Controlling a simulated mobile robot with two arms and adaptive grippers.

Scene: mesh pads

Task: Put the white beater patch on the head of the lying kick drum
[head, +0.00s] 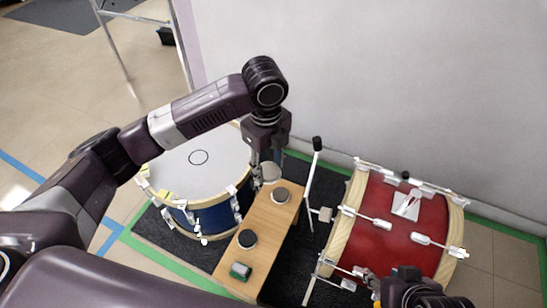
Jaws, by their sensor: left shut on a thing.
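The lying kick drum has a blue shell and wooden hoops; its pale head (180,165) faces up, with a thin dark circle (198,157) drawn on it. My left gripper (262,168) points down between the drum's right rim and the wooden bench. It is shut on a small whitish round piece, which looks like the white beater patch (271,174), partly hidden by the fingers. The piece is apart from the circle, to its right. My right gripper (375,290) is at the bottom right in front of the red drum; its fingers are mostly hidden.
A wall closes the back.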

